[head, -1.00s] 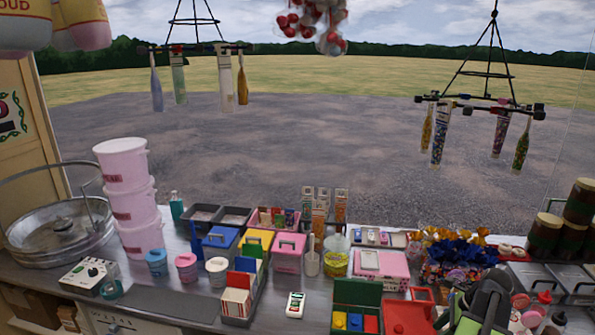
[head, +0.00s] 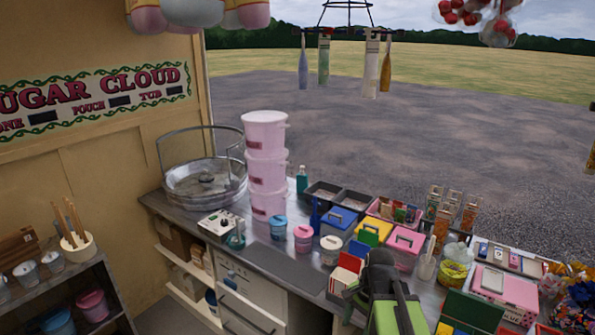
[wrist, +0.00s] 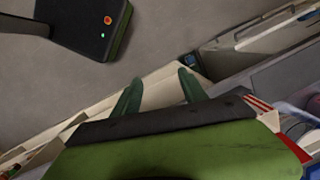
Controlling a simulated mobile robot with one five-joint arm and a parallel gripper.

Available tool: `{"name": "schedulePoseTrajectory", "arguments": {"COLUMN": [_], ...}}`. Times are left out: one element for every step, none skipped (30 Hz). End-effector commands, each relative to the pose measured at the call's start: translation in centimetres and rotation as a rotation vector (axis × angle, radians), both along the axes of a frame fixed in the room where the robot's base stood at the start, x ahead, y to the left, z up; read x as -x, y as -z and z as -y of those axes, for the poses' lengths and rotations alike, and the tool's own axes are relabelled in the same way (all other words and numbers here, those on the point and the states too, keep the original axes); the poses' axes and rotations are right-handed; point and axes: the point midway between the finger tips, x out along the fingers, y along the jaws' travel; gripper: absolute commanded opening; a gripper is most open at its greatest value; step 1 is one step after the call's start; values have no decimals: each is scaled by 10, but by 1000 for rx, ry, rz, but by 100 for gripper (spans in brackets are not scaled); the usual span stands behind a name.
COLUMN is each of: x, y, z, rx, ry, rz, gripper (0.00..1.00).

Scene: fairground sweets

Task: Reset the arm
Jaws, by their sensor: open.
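My gripper (wrist: 160,88) shows in the wrist view as two dark green fingers set apart, with nothing between them. Below the fingers is a pale shelf or counter edge, with grey floor beyond. In the head view, my green and black arm (head: 390,305) is at the bottom, right of centre, in front of the counter. It covers part of the counter's front edge and stands close to the red and blue card box (head: 345,272). The fingertips cannot be made out there.
The counter (head: 285,262) carries stacked pink tubs (head: 266,165), a metal floss pan (head: 205,180), small lidded tubs and coloured boxes. A low shelf unit (head: 95,285) stands at left against the beige wall. Drawers (head: 245,300) are under the counter.

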Motion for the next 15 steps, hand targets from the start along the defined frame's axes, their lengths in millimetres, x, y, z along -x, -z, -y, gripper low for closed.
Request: {"name": "schedulePoseTrajectory", "arguments": {"x": [5,7,9,10,11,12,12,12,12,11,11,10,9,9,9], "y": [1,1,2,2,3,3,3,3,3,3,3,3,3,3,3], "z": [-20,-29,-35,-34,-31,-25,-22,-19,-17,-15,-14,-13,-13,-16,-17], "rx": [20,35,55,67,81,95,106,115,123,128,133,135,134,133,132], "ry": [-125,-211,-312,-377,-436,-508,-562,-613,-677,-721,-761,-806,-834,-857,-878], "rz": [15,26,40,49,57,66,72,76,81,84,88,92,95,97,99], "gripper": [51,51,51,51,51,51,51,51,51,51,51,51,51,51,51]}}
